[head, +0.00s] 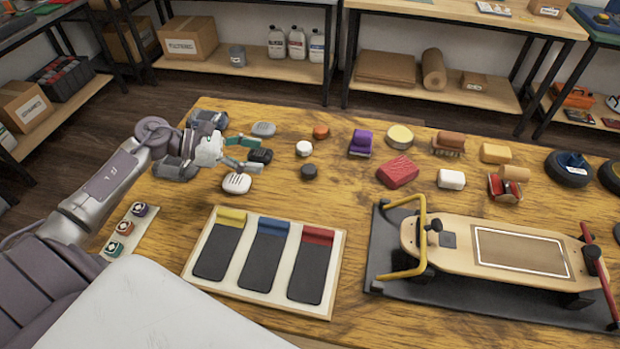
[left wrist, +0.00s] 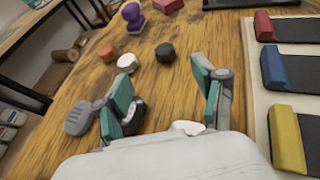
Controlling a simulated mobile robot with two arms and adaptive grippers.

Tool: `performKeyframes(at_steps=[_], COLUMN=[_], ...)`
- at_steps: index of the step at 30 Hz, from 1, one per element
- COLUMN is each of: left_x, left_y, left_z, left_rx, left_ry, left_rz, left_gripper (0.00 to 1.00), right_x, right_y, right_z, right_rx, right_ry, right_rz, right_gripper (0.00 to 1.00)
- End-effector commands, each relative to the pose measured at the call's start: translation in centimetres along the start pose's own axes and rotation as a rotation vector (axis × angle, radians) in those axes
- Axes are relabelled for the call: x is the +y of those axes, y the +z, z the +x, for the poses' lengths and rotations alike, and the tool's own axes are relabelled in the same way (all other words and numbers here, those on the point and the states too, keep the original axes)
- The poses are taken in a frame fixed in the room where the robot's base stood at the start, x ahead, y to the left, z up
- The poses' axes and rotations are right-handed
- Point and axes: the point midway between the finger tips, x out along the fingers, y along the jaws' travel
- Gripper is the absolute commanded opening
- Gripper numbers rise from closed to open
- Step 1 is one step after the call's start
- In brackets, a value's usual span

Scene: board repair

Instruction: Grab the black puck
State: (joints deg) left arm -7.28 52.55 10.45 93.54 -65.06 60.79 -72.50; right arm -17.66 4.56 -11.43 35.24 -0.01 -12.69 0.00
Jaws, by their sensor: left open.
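The black puck (head: 309,171) is a small dark disc on the wooden table, in front of the white puck (head: 304,148) in the head view. The black puck also shows in the left wrist view (left wrist: 165,52), ahead of my fingers and roughly between them. My left gripper (head: 257,154) is open, with teal finger pads, and is to the left of the black puck in the head view, apart from it. The left gripper shows in the left wrist view (left wrist: 165,100) with no puck between its fingers. My right gripper is not in view.
A black rounded object (head: 261,156) is close by my left fingertips. A white slotted oval (head: 237,184) and a grey oval (head: 264,129) lie nearby. An orange puck (head: 320,132) is farther back. A board with coloured-topped pads (head: 188,272) and a skateboard (head: 460,245) are in front.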

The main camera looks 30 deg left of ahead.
Motion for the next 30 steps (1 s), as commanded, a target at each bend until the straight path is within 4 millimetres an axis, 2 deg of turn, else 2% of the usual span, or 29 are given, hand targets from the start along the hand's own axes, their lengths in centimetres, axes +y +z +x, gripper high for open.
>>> performKeyframes(at_steps=[1, 4, 8, 16, 25, 30], left_x=[0.0, 0.0, 0.0, 0.0, -0.2, -0.5], left_y=[-1.0, -1.2, -0.9, -0.9, -0.9, -0.8], left_z=[0.4, 0.7, 2.3, 7.4, 10.0, 12.6], left_rx=[0.0, -0.001, -0.004, -0.005, -0.003, -0.005], left_ry=[0.0, 0.0, -0.001, 0.001, -0.001, 0.0], left_rz=[0.0, 0.0, 0.0, -0.001, -0.002, -0.002], left_gripper=[0.7, 0.7, 0.7, 0.7, 0.7, 0.7], right_x=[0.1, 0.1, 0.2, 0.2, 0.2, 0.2], right_y=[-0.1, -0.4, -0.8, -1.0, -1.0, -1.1], right_z=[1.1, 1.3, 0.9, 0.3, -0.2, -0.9], right_rx=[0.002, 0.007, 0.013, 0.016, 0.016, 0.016], right_ry=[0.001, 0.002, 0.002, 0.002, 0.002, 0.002], right_rz=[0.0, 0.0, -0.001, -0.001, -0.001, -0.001], right_gripper=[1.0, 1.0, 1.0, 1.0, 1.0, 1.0])
